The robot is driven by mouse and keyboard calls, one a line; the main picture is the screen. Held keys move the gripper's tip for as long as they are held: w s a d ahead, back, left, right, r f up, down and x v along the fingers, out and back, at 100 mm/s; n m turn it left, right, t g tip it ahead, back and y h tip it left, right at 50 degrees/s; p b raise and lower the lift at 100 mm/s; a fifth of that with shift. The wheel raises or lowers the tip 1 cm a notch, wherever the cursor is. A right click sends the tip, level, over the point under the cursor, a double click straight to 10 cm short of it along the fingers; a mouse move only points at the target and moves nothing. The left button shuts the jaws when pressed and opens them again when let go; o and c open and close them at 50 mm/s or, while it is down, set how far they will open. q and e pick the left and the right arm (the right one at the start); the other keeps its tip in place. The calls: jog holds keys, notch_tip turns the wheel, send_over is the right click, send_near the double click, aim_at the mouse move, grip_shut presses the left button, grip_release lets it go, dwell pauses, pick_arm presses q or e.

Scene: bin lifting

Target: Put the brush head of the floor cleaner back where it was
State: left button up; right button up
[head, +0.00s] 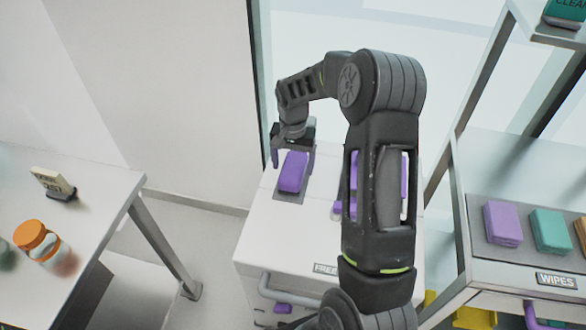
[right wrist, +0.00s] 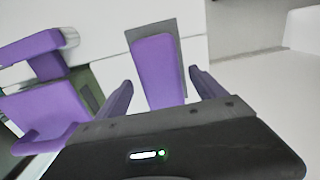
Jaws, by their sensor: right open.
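A purple rounded block (head: 292,174) lies on a grey pad (head: 289,197) on top of a white cabinet. I cannot tell for sure that it is the brush head. In the right wrist view the block (right wrist: 158,72) lies between and beyond my purple fingers. My right gripper (head: 294,160) is open at the block's far end, and no grip on it shows. Another purple thing (right wrist: 42,112) with a raised part stands to the left in the right wrist view. In the head view my right arm partly hides it. My left gripper is not in view.
The white cabinet (head: 272,235) has a partly hidden label and a front handle. A shelf (head: 485,265) at the right holds purple (head: 502,222) and teal (head: 551,230) packs behind a WIPES label. A table (head: 100,185) at the left carries an orange-lidded jar (head: 38,240).

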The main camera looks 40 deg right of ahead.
aim_at(293, 167)
notch_tip(293, 167, up, 10)
jog(key=shift+f+b, duration=0.15)
jog(key=shift+b, duration=0.2)
dwell(0.6)
